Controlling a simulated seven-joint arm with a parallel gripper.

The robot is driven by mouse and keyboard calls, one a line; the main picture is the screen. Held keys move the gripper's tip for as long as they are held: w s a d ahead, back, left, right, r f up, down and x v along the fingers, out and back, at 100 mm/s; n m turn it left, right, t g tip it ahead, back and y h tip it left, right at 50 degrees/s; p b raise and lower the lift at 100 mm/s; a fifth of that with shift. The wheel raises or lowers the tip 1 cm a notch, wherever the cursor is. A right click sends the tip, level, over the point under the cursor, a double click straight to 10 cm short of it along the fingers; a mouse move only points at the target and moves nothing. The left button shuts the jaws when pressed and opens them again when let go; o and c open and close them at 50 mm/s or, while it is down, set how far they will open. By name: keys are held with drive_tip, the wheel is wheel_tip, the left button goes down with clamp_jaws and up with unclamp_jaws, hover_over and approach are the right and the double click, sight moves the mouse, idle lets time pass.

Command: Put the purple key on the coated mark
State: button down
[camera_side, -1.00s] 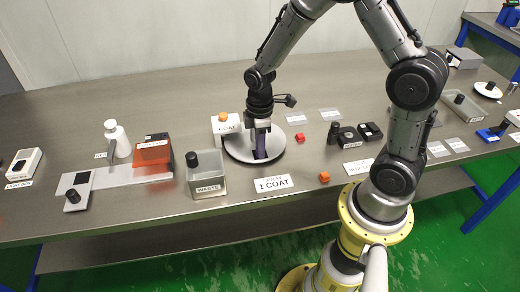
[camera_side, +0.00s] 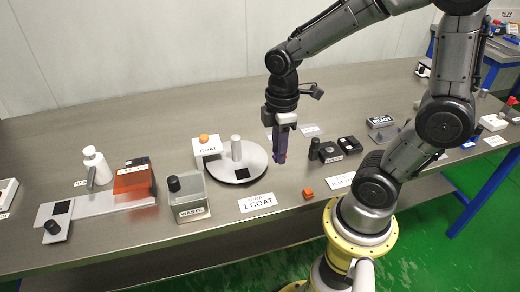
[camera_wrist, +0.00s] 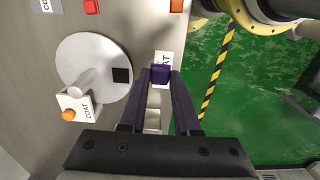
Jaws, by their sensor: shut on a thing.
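The purple key (camera_wrist: 160,75) is between the tips of my gripper (camera_wrist: 160,84); in the side view the dark purple fingers hide most of it. My gripper (camera_side: 280,156) is shut on it, pointing down just right of the round grey disc (camera_side: 225,174). The disc has a black square mark (camera_side: 242,173) near its front edge and an upright grey post (camera_side: 236,148). The same mark shows in the wrist view (camera_wrist: 121,75), left of the key. I cannot tell whether this square is the coated mark.
A COAT box (camera_side: 205,148) with an orange button stands behind the disc. A WASTE container (camera_side: 187,196) is to its left, a 1 COAT card (camera_side: 257,202) in front. An orange block (camera_side: 308,194) and black fixtures (camera_side: 348,145) lie to the right.

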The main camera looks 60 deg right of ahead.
drive_tip(key=d, duration=1.5)
drive_tip(key=w+d+f, duration=0.2)
drive_tip(key=w+f, duration=0.1)
drive_tip(key=w+d+f, duration=0.5)
drive_tip(key=w, duration=0.1)
drive_tip(key=shift+w+d+f, duration=0.2)
drive_tip(key=shift+w+f, duration=0.1)
drive_tip(key=shift+f, duration=0.1)
drive_tip(key=shift+w+d+f, duration=0.3)
drive_tip(key=shift+w+f, duration=0.15)
drive_tip(key=shift+f, duration=0.15)
drive_tip(key=shift+d+f, duration=0.1)
drive_tip(key=shift+f, duration=1.55)
drive_tip(key=shift+f, duration=0.15)
